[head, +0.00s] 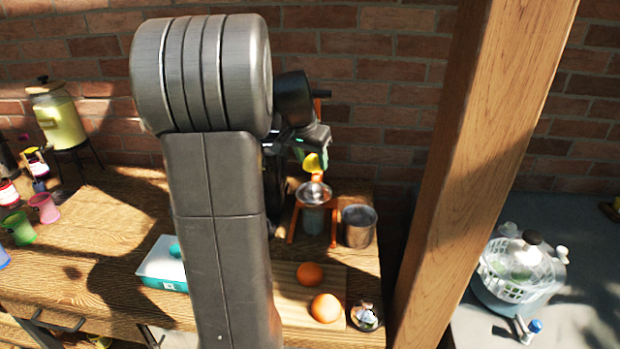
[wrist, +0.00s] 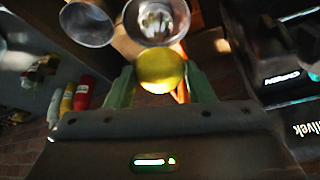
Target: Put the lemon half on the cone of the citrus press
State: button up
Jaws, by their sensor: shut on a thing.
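The yellow lemon half (head: 312,163) is between the fingers of my gripper (head: 308,157), above the citrus press. In the wrist view the lemon half (wrist: 160,72) sits between two green fingers, and my gripper (wrist: 160,85) is shut on it. The citrus press (head: 313,193) has a round metal bowl and orange legs. Its bowl (wrist: 157,18) also shows in the wrist view, just beyond the lemon half. I cannot make out the cone clearly. The lemon half appears apart from the bowl, but the exact gap is hard to judge.
A metal cup (head: 358,226) stands right of the press. Two oranges (head: 326,308) rest on a cutting board (head: 288,316) in front. A small dish (head: 366,318) is beside it, and a teal-and-white box (head: 160,268) is left. A wooden post (head: 480,150) rises at right.

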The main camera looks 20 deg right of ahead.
aim_at(315, 189)
jog(key=shift+f+p, duration=0.35)
jog(key=shift+f, duration=3.1)
jog(key=shift+f, duration=0.1)
jog(key=o, duration=1)
jog(key=shift+c, duration=0.2)
jog(key=shift+r, duration=0.25)
jog(key=b+v, duration=0.1)
jog(key=v, duration=1)
jog(key=shift+s+a+r, duration=0.2)
jog(key=shift+r, duration=0.1)
